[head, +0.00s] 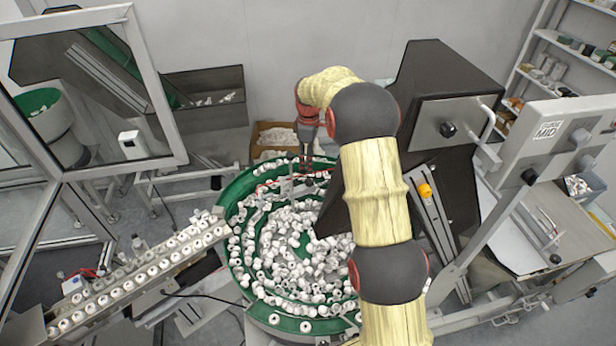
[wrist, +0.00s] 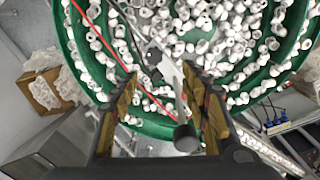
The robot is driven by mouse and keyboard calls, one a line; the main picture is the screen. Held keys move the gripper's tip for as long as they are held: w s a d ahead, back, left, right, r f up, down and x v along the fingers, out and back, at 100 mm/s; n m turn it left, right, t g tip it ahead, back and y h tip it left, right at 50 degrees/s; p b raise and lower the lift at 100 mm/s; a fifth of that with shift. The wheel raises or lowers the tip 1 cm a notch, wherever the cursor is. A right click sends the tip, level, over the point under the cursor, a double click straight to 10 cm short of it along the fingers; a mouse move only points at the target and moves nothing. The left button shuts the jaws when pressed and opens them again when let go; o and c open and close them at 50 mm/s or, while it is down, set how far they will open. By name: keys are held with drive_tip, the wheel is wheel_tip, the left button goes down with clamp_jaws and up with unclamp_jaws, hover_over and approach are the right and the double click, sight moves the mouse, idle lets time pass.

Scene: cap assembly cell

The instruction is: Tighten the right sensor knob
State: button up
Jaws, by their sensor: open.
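My gripper (head: 306,158) points down over the far rim of the green feeder bowl. In the wrist view its two tan-padded fingers (wrist: 160,85) are spread apart, with nothing gripped. A dark grey round knob (wrist: 186,138) on a pale metal bracket (wrist: 168,72) shows between the fingers, closer to the right one. I cannot tell whether this is the right sensor knob, or whether a finger touches it. In the head view the sensor mount (head: 291,186) is small beneath my gripper, and its knobs are hard to make out.
The green bowl (head: 237,190) holds many white caps. A red cable (wrist: 92,28) and a dark cable run beside the bracket. A cardboard box (head: 262,132) stands behind the bowl. A chute (head: 130,290) with caps lies left, and a black hopper (head: 440,85) stands right.

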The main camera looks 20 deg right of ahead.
sight(309, 181)
drive_tip(key=f, duration=0.2)
drive_tip(key=w+f, duration=0.1)
drive_tip(key=shift+w+d+n, duration=0.1)
drive_tip(key=shift+d+n, duration=0.2)
drive_tip(key=shift+d, duration=0.1)
drive_tip(key=shift+f+p, duration=1.35)
drive_tip(key=shift+f, duration=2.55)
drive_tip(key=c, duration=0.3)
drive_tip(key=c, duration=0.8)
drive_tip(key=shift+c, duration=0.3)
